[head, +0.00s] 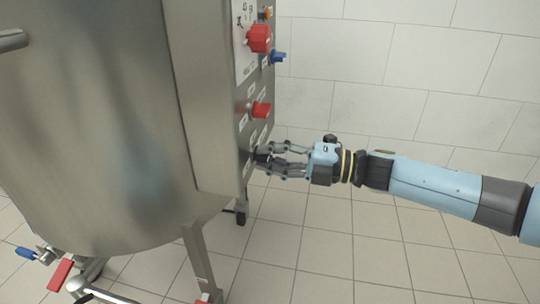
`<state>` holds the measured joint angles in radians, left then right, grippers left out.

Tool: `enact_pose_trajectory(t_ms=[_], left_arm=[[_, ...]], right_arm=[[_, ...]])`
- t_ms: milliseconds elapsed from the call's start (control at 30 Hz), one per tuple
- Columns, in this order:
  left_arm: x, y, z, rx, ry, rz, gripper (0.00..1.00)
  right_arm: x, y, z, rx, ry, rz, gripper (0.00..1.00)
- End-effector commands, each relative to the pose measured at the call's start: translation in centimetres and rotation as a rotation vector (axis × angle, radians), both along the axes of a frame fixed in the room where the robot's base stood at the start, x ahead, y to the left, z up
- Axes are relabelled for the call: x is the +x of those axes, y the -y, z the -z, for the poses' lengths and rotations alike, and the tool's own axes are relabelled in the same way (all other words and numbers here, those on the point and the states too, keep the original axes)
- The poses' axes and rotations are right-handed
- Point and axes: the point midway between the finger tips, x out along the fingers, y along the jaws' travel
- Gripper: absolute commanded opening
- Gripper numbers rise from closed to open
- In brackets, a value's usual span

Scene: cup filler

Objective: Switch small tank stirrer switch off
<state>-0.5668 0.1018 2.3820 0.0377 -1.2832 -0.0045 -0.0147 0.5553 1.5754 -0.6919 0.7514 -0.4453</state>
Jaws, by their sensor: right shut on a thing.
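The steel tank (90,120) fills the left of the head view. Its control panel (243,110) faces right and carries a red knob (260,38) at the top and a smaller red switch (261,109) below. My right gripper (262,158) reaches in from the right and is at the lower part of the panel, below the smaller red switch. It is shut on a small dark switch, mostly hidden by the fingers. I cannot tell the switch's position. My left gripper is not in view.
A blue knob (279,57) sticks out from the panel's right side. Blue and red valve handles (60,274) are at the tank's lower left. White tiled wall (400,70) and clear tiled floor (350,260) lie to the right.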

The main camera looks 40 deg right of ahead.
Motion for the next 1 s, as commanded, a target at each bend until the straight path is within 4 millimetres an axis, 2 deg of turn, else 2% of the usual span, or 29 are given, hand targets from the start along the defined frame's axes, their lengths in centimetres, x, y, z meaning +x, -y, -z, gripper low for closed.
enact_pose_trajectory(t_ms=[233,267,400,767,1000], left_arm=[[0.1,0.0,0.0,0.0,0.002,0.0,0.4],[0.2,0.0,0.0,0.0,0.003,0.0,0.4],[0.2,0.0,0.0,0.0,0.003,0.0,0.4],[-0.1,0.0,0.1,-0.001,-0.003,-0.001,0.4],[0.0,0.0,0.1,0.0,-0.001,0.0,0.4]], right_arm=[[-0.1,0.0,0.2,-0.005,-0.003,0.0,0.0],[-0.1,0.0,0.2,-0.005,-0.003,0.0,0.16],[-0.1,0.0,0.2,-0.003,-0.002,0.0,0.35],[-0.6,0.5,0.1,-0.003,-0.003,-0.001,0.35],[-4.2,3.5,0.2,-0.006,-0.008,-0.003,0.35]])
